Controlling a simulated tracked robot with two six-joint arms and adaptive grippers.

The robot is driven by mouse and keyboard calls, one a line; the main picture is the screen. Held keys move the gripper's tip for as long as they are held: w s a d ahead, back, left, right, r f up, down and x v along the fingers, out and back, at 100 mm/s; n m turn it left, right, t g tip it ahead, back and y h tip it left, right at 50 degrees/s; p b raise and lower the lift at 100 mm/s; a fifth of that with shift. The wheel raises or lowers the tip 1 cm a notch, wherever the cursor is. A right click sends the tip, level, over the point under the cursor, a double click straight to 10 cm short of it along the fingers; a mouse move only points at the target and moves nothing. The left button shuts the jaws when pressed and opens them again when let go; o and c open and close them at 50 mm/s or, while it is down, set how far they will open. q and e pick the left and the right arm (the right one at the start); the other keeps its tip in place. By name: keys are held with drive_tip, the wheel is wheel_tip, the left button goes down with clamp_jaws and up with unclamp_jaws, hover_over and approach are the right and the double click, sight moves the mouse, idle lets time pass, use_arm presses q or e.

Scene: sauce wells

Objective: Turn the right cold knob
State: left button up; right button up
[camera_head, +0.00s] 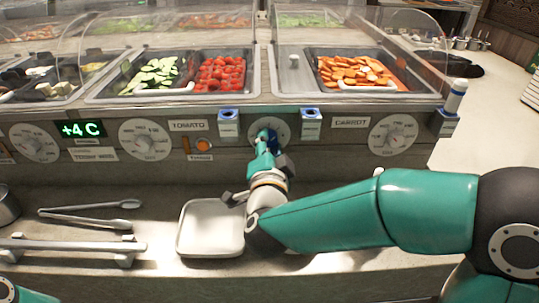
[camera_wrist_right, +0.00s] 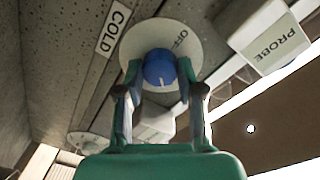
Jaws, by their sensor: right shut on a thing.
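The blue cold knob (camera_wrist_right: 160,68) sits on a round white dial plate (camera_wrist_right: 187,38) marked OFF, beside a COLD label (camera_wrist_right: 112,27) in the right wrist view. In the head view the knob (camera_head: 272,137) is mostly hidden behind my right gripper (camera_head: 265,139), on the counter front between the tomato and carrot labels. My right gripper also shows in the wrist view (camera_wrist_right: 159,80), with one finger on each side of the knob, shut on it. Of my left arm only a teal part shows at the bottom left corner of the head view; its gripper is out of view.
Several other dials line the panel, such as the one by the carrot label (camera_head: 392,134). Small blue-topped boxes (camera_head: 229,122) flank the knob. Below are a white tray (camera_head: 211,229), tongs (camera_head: 95,222) and a rail (camera_head: 70,246). Clear covers stand above the food wells.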

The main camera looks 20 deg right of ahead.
drive_tip(key=shift+f+m, duration=0.15)
drive_tip(key=shift+m, duration=0.15)
drive_tip(key=shift+d, duration=0.1)
drive_tip(key=o, duration=1.1)
drive_tip(key=shift+o, duration=0.2)
drive_tip(key=shift+s, duration=0.15)
drive_tip(key=v, duration=1.1)
drive_tip(key=shift+s+a, duration=0.2)
drive_tip(key=shift+s, duration=0.15)
